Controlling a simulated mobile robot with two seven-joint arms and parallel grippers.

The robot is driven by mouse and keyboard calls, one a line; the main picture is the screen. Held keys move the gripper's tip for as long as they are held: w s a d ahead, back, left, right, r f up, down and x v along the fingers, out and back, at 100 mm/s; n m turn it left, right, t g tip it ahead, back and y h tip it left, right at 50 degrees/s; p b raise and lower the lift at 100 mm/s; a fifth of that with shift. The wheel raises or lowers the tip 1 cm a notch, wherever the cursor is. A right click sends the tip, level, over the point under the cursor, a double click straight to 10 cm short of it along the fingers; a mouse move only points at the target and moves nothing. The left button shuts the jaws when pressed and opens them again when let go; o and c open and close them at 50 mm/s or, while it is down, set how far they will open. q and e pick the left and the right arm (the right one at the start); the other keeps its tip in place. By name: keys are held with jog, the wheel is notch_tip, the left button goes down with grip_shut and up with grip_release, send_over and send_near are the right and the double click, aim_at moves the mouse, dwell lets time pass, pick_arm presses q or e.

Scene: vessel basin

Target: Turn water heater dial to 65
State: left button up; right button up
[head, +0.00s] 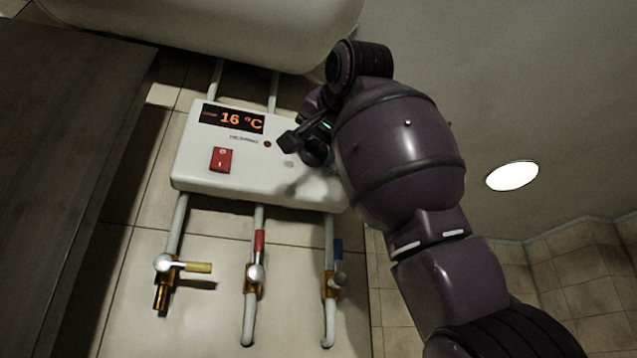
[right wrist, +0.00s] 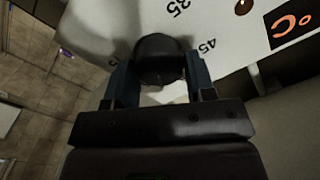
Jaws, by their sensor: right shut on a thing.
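The water heater control box (head: 253,185) is a white panel on the tiled wall in the head view. Its orange display (head: 233,118) reads about 16 °C, and a red switch (head: 221,160) sits below it. In the right wrist view, my right gripper (right wrist: 160,75) is shut on the black round dial (right wrist: 162,52), one finger on each side. The numbers 35 and 45 show on the panel (right wrist: 230,35) around the dial; a 65 mark is not visible. In the head view my right arm hides most of the dial. My left gripper is not in view.
A white tank (head: 230,30) hangs above the box. A dark panel (head: 60,150) stands at the left.

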jog(key=m, duration=0.3)
jog(key=shift+f+m, duration=0.1)
jog(key=shift+m, duration=0.7)
jog(key=o, duration=0.9)
jog(key=shift+d, duration=0.1)
jog(key=shift+o, duration=0.2)
